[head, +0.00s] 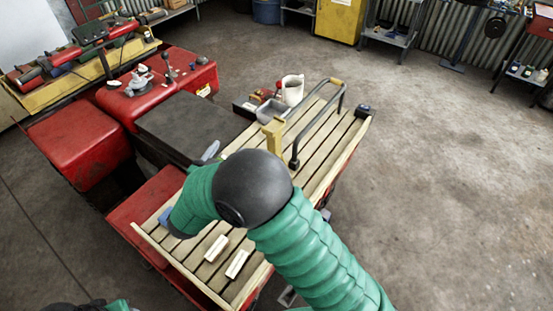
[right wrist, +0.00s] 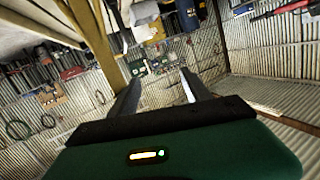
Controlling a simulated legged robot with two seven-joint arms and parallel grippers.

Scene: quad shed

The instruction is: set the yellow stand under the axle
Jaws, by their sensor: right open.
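A yellow upright post (head: 274,136), which may be the stand, rises from the slatted wooden deck (head: 318,183) beyond my right arm's black joint. A yellow post (right wrist: 92,40) also shows in the right wrist view, left of my right gripper (right wrist: 160,92); I cannot tell if it is the same one. The right gripper's two dark fingers are spread apart with nothing between them. In the head view my right arm crosses the deck and mostly hides its own gripper. I cannot make out the axle. My left gripper is out of view; only a green sliver of that arm shows.
The deck belongs to a red vehicle (head: 80,140) with a dark seat (head: 188,125). The concrete floor (head: 440,180) at right is clear.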

